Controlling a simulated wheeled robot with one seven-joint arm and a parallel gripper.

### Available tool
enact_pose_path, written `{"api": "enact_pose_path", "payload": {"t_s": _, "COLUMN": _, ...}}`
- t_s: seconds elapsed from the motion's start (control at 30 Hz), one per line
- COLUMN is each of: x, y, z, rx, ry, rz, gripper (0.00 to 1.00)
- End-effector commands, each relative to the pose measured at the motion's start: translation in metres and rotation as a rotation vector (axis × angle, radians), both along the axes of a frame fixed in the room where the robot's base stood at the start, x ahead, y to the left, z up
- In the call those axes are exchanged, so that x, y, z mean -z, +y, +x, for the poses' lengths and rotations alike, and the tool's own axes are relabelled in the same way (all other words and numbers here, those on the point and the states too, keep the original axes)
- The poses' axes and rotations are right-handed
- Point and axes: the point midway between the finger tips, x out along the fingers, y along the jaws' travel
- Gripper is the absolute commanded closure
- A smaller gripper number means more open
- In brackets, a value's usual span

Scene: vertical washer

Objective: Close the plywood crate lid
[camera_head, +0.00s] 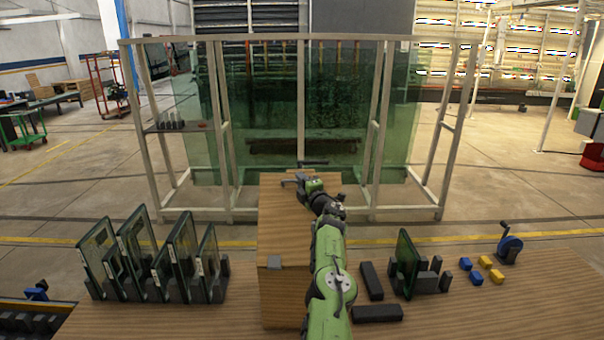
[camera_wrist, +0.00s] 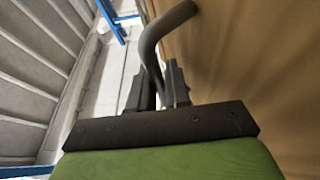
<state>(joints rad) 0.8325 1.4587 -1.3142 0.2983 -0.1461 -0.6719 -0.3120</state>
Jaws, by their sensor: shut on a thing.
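The plywood crate (camera_head: 283,300) stands on the wooden table, left of my arm. Its lid (camera_head: 276,222) extends up from the crate's top edge and looks raised; its exact angle is hard to tell. A grey fitting sits at the edge between lid and crate. A dark bar handle (camera_head: 313,162) shows at the lid's far end. My gripper (camera_head: 298,181) is at that end. In the wrist view, my gripper (camera_wrist: 158,88) is shut on the dark curved handle (camera_wrist: 150,45), beside the wooden lid face (camera_wrist: 245,60). My arm hides the right side of lid and crate.
Glass panes in dark racks (camera_head: 150,260) stand left of the crate. A framed glass rack (camera_head: 300,120) stands behind the table.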

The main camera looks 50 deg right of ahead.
Motion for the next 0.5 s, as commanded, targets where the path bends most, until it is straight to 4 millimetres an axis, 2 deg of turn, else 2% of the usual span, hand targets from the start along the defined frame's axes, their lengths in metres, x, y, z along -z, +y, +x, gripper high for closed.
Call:
{"api": "enact_pose_path", "payload": {"t_s": 0.03, "x": -0.0098, "y": 0.0003, "z": 0.0002, "rx": 0.001, "ry": -0.002, "rz": -0.007, "gripper": 1.0}}
{"api": "enact_pose_path", "payload": {"t_s": 0.33, "x": -0.004, "y": -0.0002, "z": 0.0003, "rx": 0.003, "ry": 0.003, "rz": 0.0, "gripper": 1.0}}
{"api": "enact_pose_path", "payload": {"t_s": 0.37, "x": -0.0038, "y": -0.0002, "z": 0.0003, "rx": 0.003, "ry": 0.003, "rz": 0.0, "gripper": 0.81}}
{"api": "enact_pose_path", "payload": {"t_s": 0.4, "x": -0.0036, "y": -0.0003, "z": 0.0003, "rx": 0.003, "ry": 0.003, "rz": 0.0, "gripper": 0.77}}
{"api": "enact_pose_path", "payload": {"t_s": 0.5, "x": -0.0021, "y": -0.0002, "z": 0.0004, "rx": 0.003, "ry": 0.005, "rz": 0.001, "gripper": 0.77}}
